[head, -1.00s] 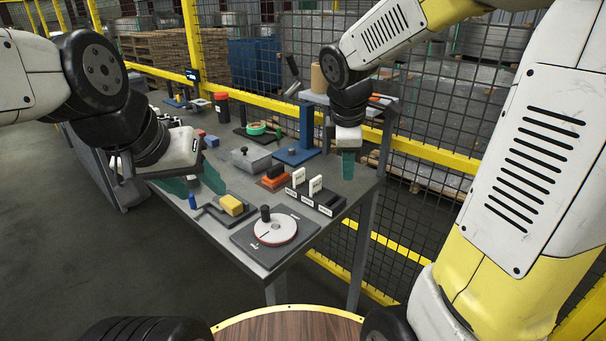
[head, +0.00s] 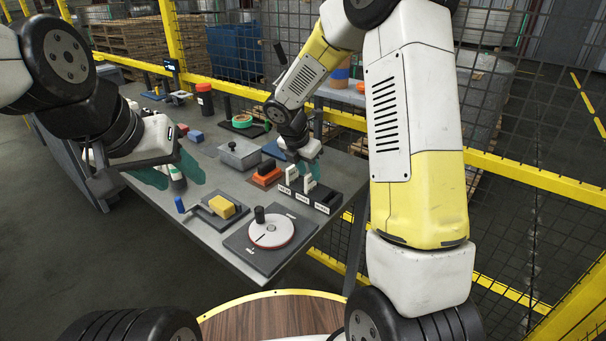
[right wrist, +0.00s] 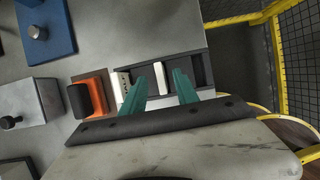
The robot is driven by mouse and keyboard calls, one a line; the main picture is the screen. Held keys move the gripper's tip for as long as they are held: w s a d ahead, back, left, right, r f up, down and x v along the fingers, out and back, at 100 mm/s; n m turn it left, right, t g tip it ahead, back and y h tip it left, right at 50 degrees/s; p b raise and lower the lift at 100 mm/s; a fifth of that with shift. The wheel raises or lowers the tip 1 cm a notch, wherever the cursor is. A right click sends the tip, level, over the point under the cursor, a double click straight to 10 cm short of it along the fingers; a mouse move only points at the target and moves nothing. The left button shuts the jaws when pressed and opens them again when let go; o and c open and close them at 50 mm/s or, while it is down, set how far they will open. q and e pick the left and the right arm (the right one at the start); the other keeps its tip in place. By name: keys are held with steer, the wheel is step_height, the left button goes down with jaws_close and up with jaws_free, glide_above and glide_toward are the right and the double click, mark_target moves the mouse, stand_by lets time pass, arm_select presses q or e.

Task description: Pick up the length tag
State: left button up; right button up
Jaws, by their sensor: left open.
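A black tag rack (head: 327,194) with small white labels stands near the right edge of the table. Two white upright tags stand in it, a left one (head: 291,172) and a right one (head: 309,182); their print is too small to read, so I cannot tell which is the length tag. My right gripper (head: 308,154) is just above and behind the rack. In the right wrist view its teal fingers (right wrist: 160,90) are apart, with one white tag (right wrist: 160,77) showing between them, not gripped. My left gripper (head: 174,173) is open and empty over the table's left edge.
An orange block with a black top (head: 266,175) sits beside the rack. A grey box with a knob (head: 240,153), a yellow block (head: 222,206) and a red-and-white dial (head: 271,232) are nearby. A yellow-framed mesh fence runs behind the table.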

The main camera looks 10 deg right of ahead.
steer(key=x, duration=0.2)
steer(key=shift+w+d+f, duration=0.1)
steer(key=shift+f, duration=0.25)
jaws_close()
steer(key=shift+r, duration=0.15)
steer(key=shift+r, duration=0.6)
step_height(320, 180, up, 2)
steer(key=shift+r, duration=0.2)
steer(key=s+a+r, duration=0.1)
steer(key=s, duration=1.5)
steer(key=shift+r, duration=0.1)
